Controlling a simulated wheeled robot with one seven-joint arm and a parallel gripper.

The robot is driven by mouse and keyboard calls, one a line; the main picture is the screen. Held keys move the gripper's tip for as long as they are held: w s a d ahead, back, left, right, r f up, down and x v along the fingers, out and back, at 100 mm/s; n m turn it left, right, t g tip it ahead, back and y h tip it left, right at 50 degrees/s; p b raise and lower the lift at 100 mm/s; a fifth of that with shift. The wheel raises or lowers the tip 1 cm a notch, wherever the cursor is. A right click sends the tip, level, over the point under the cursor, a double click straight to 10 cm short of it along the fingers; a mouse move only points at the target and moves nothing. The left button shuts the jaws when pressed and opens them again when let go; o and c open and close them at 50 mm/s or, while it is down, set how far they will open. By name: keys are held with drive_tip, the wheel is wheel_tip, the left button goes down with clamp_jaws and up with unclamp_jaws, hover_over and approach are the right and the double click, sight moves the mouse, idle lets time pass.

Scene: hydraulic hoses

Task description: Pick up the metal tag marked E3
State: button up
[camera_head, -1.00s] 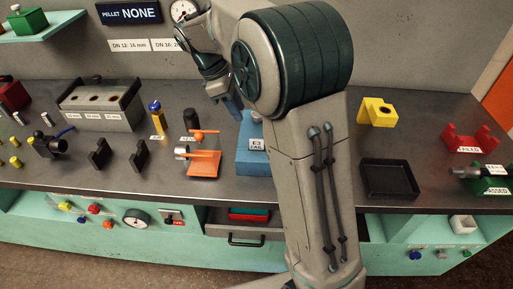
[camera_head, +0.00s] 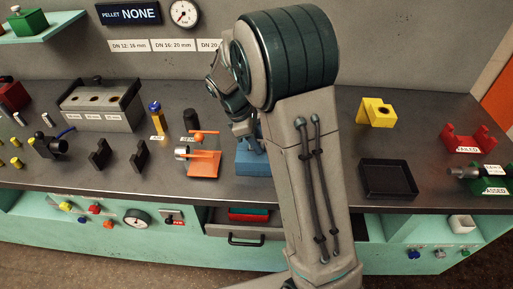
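The blue block (camera_head: 252,167) stands on the bench in the middle, behind my arm. Its label, which read E3 TAG earlier, is now covered by my gripper. I cannot make out the metal tag itself; it is hidden or too small. My gripper (camera_head: 257,146) points down at the block's upper part, just above or in front of it. Whether it touches the block, and whether its fingers are open or shut, I cannot tell.
An orange stand (camera_head: 203,163) is close to the left of the block. A black tray (camera_head: 388,180), a yellow block (camera_head: 376,112), a red holder (camera_head: 467,138) and a green holder (camera_head: 491,184) are on the right. Black brackets (camera_head: 100,154) stand at left.

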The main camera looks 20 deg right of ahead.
drive_tip(key=shift+c, duration=0.3)
clamp_jaws()
